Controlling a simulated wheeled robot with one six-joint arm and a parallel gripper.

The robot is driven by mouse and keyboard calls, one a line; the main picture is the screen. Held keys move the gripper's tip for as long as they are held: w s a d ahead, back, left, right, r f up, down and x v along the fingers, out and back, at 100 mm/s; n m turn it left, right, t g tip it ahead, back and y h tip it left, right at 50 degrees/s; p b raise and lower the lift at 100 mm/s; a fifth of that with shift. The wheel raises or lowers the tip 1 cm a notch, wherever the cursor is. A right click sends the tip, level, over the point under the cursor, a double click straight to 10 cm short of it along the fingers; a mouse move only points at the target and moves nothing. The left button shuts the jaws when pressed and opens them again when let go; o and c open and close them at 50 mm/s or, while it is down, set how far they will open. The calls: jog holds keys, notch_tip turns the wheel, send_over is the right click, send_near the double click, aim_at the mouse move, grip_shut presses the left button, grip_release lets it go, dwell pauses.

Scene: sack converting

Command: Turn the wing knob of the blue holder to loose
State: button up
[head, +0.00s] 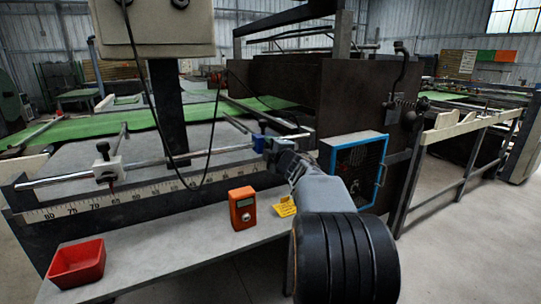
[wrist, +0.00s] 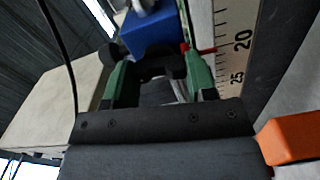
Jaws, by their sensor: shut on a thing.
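The blue holder (head: 259,143) sits on the metal rod above the ruled scale, at the middle of the head view. In the wrist view the blue holder (wrist: 152,33) is just beyond my fingertips. My gripper (head: 273,148) is at its right side in the head view. In the wrist view my gripper (wrist: 158,70) has its green-sided fingers shut on the dark wing knob (wrist: 150,66) in front of the blue body. The knob is partly hidden between the fingers, and its exact angle is hard to tell.
A white holder (head: 107,168) with a black knob sits farther left on the rod (head: 190,156). The scale (head: 130,196) runs below. An orange device (head: 242,208), a yellow tag (head: 284,207) and a red bin (head: 77,262) are on the grey ledge. A blue-framed panel (head: 357,168) stands right.

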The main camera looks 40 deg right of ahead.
jog(key=shift+f+n+b, duration=0.1)
jog(key=shift+n+b, duration=0.4)
jog(key=shift+n, duration=0.3)
jog(key=o, duration=0.9)
jog(key=shift+o, duration=0.2)
jog(key=s+a+p, duration=0.1)
jog(key=s+a, duration=0.1)
jog(key=s, duration=1.1)
jog(key=shift+s, duration=0.35)
